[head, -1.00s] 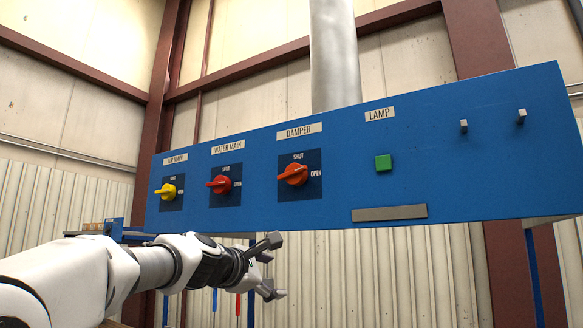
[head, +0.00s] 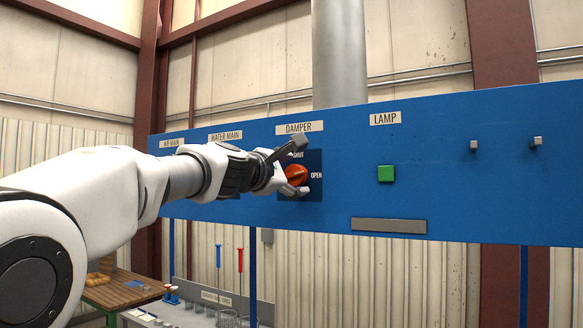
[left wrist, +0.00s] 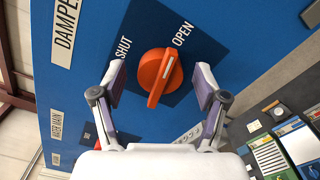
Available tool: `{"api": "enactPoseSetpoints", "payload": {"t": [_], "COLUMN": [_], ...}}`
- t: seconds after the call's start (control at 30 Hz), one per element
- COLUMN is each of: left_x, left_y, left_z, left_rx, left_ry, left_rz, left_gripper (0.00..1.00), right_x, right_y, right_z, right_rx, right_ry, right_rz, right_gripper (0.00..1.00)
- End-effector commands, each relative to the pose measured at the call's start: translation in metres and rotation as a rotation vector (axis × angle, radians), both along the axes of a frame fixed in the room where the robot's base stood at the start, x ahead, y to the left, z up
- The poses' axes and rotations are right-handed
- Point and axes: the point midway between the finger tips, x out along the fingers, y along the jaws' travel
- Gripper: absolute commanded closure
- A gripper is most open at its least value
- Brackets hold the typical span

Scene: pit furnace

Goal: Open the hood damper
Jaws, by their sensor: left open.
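The damper knob (head: 296,175) is an orange-red rotary handle on a dark square plate of the blue panel, below the DAMPER label (head: 299,128). SHUT is printed above it and OPEN to its right. My left gripper (head: 299,167) is open at the knob, one finger above and one below, partly covering it. In the left wrist view the knob (left wrist: 160,76) sits between the two open fingers, with a visible gap on both sides. Its white mark points up, roughly toward the OPEN label (left wrist: 182,34). My right gripper is not in view.
The blue panel (head: 455,195) also carries a green lamp button (head: 386,174) and two small pegs at right. My left arm hides the air and water knobs. A wooden table (head: 125,291) and a tool rack (head: 215,298) stand below left.

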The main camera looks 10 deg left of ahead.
Motion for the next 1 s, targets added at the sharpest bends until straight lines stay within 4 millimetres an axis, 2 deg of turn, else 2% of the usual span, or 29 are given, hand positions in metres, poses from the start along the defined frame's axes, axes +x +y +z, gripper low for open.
{"api": "enactPoseSetpoints", "payload": {"t": [0.1, 0.13, 0.2, 0.3, 0.47, 0.67, 0.9, 0.93, 1.0], "left_x": [0.000, 0.000, 0.000, 0.000, 0.000, 0.000, 0.000, 0.000, 0.000], "left_y": [0.000, 0.000, 0.000, 0.000, 0.000, 0.000, 0.000, 0.000, 0.000], "left_z": [-0.001, -0.001, -0.001, -0.001, -0.002, -0.004, -0.002, -0.002, -0.002], "left_rx": [0.000, 0.000, 0.000, 0.000, 0.021, 0.223, 0.235, 0.235, 0.234], "left_ry": [0.000, 0.000, 0.001, 0.001, -0.007, -0.080, -0.083, -0.083, -0.083], "left_rz": [0.000, 0.000, 0.000, 0.000, 0.000, -0.001, 0.000, 0.000, 0.000], "left_gripper": [0.27, 0.30, 0.55, 0.87, 0.87, 0.87, 0.87, 0.45, 0.27], "right_x": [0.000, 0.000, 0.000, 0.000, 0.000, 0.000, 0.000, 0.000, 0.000], "right_y": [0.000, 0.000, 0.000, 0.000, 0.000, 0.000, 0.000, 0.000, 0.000], "right_z": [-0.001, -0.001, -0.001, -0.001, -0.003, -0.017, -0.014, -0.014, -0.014], "right_rx": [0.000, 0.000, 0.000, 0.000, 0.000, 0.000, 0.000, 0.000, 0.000], "right_ry": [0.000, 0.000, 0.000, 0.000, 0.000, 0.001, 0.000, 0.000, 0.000], "right_rz": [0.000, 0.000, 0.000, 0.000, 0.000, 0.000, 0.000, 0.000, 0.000], "right_gripper": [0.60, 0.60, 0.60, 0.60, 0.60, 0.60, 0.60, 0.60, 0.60]}}
